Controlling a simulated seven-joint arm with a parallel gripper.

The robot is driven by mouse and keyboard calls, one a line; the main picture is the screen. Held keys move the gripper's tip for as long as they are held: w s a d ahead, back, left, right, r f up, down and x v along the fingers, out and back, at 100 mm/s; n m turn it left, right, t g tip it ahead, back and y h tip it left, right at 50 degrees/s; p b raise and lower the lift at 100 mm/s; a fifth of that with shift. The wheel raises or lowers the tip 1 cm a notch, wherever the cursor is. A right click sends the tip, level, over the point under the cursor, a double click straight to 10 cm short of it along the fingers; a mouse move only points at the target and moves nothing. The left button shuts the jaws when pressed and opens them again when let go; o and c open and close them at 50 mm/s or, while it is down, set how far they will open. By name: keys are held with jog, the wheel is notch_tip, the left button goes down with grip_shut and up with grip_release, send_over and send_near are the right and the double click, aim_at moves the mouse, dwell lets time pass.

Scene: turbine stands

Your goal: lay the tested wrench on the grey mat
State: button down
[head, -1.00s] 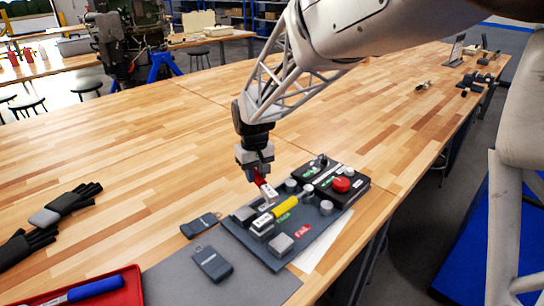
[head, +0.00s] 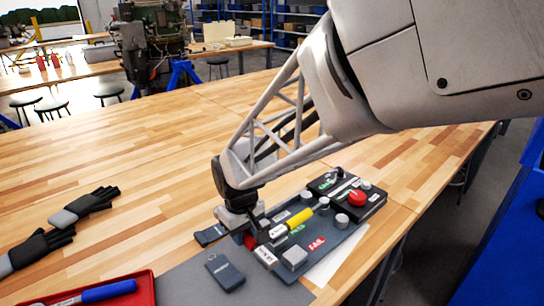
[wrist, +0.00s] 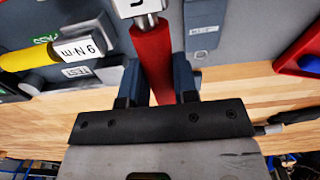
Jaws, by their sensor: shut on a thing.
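My gripper (wrist: 155,92) is shut on the red handle of a wrench (wrist: 150,55); a white label shows at its far end, cut off by the frame. In the head view my gripper (head: 245,233) is low, at the left edge of the tester board, with a bit of red showing below it. The grey mat (head: 180,290) lies at the table's front edge, left of the board; it also shows in the wrist view (wrist: 240,35) beyond the red handle. I cannot tell whether the wrench touches anything.
A yellow wrench (head: 300,218) lies on the tester board (head: 330,250), near the green and red labels. A red tray (head: 145,285) holds a blue-handled wrench (head: 108,290). Black gloves (head: 85,205) lie at left.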

aim_at(247, 263)
jog(key=shift+f, duration=0.15)
jog(key=shift+f, duration=3.9)
jog(key=c, duration=0.8)
grip_release()
jog(key=shift+o, duration=0.8)
jog(key=shift+r, duration=3.45)
